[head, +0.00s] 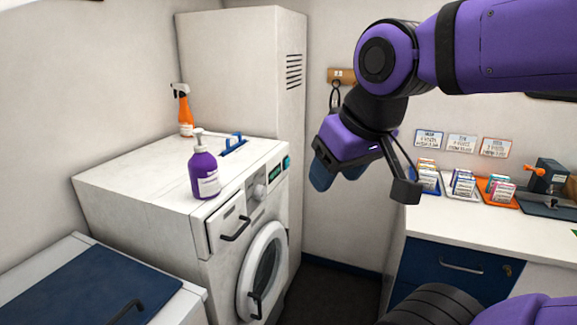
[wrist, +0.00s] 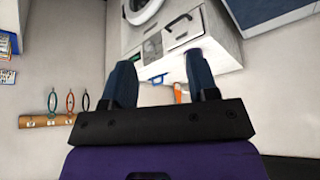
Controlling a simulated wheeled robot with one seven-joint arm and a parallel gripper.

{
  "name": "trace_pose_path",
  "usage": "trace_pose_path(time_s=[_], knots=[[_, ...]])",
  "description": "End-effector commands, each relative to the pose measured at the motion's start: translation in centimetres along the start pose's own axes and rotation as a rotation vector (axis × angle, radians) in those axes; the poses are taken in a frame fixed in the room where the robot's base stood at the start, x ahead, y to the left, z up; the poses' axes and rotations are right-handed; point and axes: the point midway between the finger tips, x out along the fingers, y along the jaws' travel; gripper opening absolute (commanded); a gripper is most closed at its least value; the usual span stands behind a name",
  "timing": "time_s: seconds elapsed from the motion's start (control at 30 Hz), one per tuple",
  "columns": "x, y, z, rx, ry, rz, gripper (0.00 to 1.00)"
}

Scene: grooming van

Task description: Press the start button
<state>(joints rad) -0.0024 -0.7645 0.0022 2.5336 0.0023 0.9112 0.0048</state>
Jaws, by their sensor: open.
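The white washing machine (head: 150,192) stands at the left in the head view, with a round door (head: 262,268) on its front. A small teal button (head: 287,162) sits at the right end of its control panel, beside a dark display (head: 274,173) and a round knob (head: 260,190). No label on the button is readable. My gripper (head: 337,181) is open and empty, in the air to the right of the machine and apart from the button. In the wrist view the machine (wrist: 215,50) appears upside down beyond my open fingers (wrist: 160,62); I cannot make out the button there clearly.
A tall white cabinet (head: 240,65) is behind. A counter (head: 480,226) with trays is at right. Dark floor (head: 335,280) lies between.

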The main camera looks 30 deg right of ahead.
Motion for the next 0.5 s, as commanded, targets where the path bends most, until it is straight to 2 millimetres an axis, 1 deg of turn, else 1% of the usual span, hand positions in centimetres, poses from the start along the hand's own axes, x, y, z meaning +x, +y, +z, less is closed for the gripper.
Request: trace_pose_path(time_s=[0.03, 0.07, 0.1, 0.17, 0.2, 0.23, 0.5], knots=[[0.00, 0.00, 0.00, 0.000, 0.000, 0.000, 0.42], [0.00, 0.00, 0.00, 0.000, 0.000, 0.000, 0.35], [0.00, 0.00, 0.00, 0.000, 0.000, 0.000, 0.26], [0.00, 0.00, 0.00, 0.000, 0.000, 0.000, 0.12], [0.00, 0.00, 0.00, 0.000, 0.000, 0.000, 0.03], [0.00, 0.00, 0.00, 0.000, 0.000, 0.000, 0.00], [0.00, 0.00, 0.00, 0.000, 0.000, 0.000, 0.00]])
